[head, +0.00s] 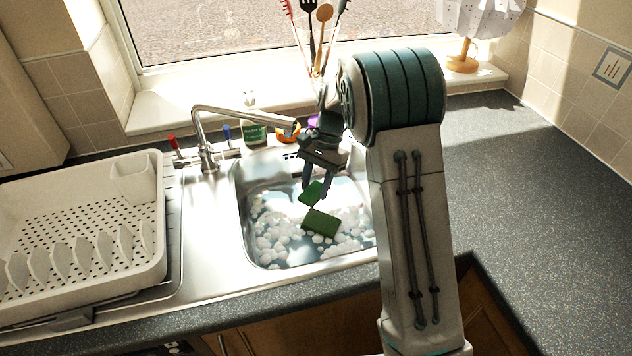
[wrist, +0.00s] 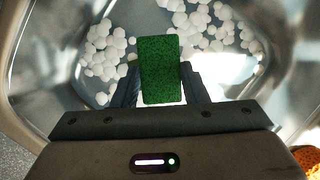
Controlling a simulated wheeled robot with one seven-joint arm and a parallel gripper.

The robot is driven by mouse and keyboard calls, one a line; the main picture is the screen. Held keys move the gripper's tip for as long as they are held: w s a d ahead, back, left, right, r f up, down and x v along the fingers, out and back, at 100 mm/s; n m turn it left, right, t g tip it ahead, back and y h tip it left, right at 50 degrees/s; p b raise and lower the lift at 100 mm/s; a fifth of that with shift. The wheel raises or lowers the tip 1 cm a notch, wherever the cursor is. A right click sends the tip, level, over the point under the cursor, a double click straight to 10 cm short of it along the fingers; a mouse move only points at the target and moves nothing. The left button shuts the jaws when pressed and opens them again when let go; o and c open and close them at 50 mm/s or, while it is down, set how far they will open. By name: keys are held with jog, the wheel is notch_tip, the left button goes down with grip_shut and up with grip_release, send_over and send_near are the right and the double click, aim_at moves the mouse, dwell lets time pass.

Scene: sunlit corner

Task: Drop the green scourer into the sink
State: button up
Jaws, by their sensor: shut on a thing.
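The green scourer (head: 311,193) is held between the two fingers of my gripper (head: 316,190) in the head view, above the sink (head: 240,215). In the wrist view the scourer (wrist: 160,70) stands out between the fingertips of my gripper (wrist: 161,85), which is shut on it. Below it in the head view a second green patch (head: 321,223) shows over the basin. I cannot tell whether that is another pad or a reflection. White foam balls (head: 270,230) lie in the basin and show around the scourer in the wrist view.
A chrome tap (head: 205,140) arches over the sink's back left. A white dish rack (head: 90,230) stands on the left. A green-labelled bottle (head: 254,132) and an orange thing (head: 287,133) sit behind the sink. The dark worktop (head: 530,190) on the right is clear.

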jog(key=o, duration=1)
jog(key=shift+r, duration=0.1)
jog(key=v, duration=1.3)
jog(key=shift+w+d+r, duration=0.1)
jog(key=shift+w+r, duration=0.05)
jog(key=shift+r, duration=0.1)
jog(key=s+d+r+n+t+h, duration=0.1)
jog(key=s+d+r+n+t, duration=0.1)
jog(key=s, duration=0.5)
jog(key=s+d+r+n+t, duration=0.1)
jog(key=s+d+r+n, duration=0.1)
jog(key=s, duration=0.6)
jog(key=s+d+f+n+t, duration=0.1)
jog(key=s+f, duration=0.1)
jog(key=s, duration=0.2)
jog(key=s+d+f+n+t+h, duration=0.1)
jog(key=s, duration=0.4)
jog(key=s+f+n+t, duration=0.1)
jog(key=s+f, duration=0.1)
jog(key=s, duration=0.2)
jog(key=shift+s+d+f+n+h, duration=0.3)
jog(key=shift+s+d+n+h, duration=0.1)
